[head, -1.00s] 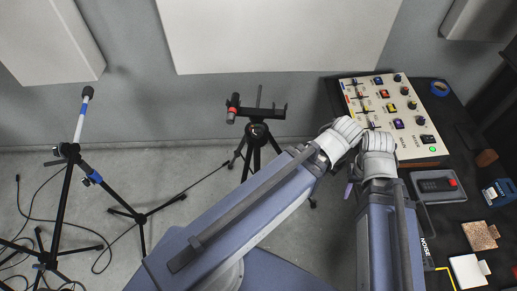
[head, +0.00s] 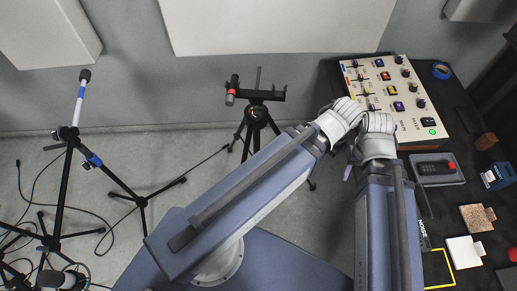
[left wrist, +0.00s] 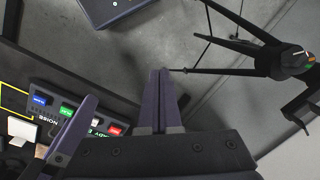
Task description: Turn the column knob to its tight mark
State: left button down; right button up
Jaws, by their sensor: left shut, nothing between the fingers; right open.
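A black tripod (head: 256,113) stands on the floor at the picture's middle in the head view, with a small light mark at its hub. The left wrist view shows a tripod hub at the upper right with a round black knob (left wrist: 298,60) bearing small orange, green and white marks; I cannot read its setting. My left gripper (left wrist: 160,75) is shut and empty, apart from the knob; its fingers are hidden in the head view. My right gripper (head: 347,172) is open; only a purple finger shows below the wrists. Neither gripper touches the tripod.
A mixer panel (head: 392,92) sits on the black table (head: 455,110) at right, with a grey case (head: 436,168) and small items. A microphone stand (head: 68,180) with trailing cables stands at left. Grey floor (head: 200,185) is free before the tripod.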

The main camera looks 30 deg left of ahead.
aim_at(256, 115)
jog(key=k+l+u, duration=0.15)
jog(key=u, duration=0.2)
jog(key=k+l+u, duration=0.1)
jog(key=u, duration=0.25)
jog(key=k+u, duration=0.35)
